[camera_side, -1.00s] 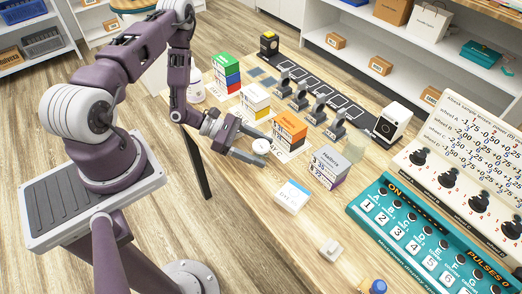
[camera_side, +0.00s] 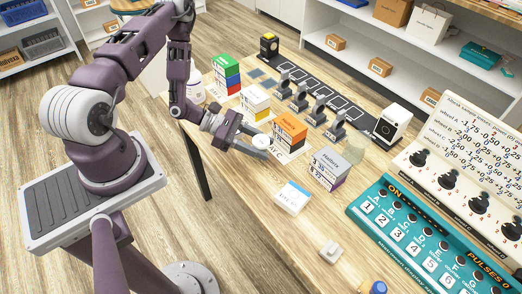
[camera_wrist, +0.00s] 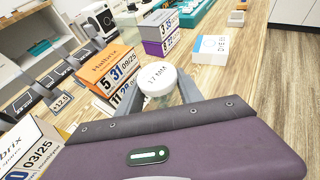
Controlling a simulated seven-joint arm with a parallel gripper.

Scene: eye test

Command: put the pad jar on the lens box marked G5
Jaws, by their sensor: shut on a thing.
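My gripper (camera_side: 262,146) is shut on a small jar with a white round lid (camera_side: 260,141); the lid also shows in the wrist view (camera_wrist: 158,78), with small print. The jar is held upright above the table, beside the orange-topped lens box stack (camera_side: 290,128), apart from it as far as I can see. Other lens box stacks are one with a green top (camera_side: 226,63), one with a yellow and white front (camera_side: 255,98), and a white and purple one (camera_side: 328,168). I cannot read a G5 mark on any of them.
A white and blue box (camera_side: 292,197) and a small pale block (camera_side: 330,248) lie on the table (camera_side: 262,215). A row of dark stands (camera_side: 318,110) is behind the stacks. A teal panel (camera_side: 420,240) and a board with knobs are at right. A white tub (camera_side: 195,92) stands at left.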

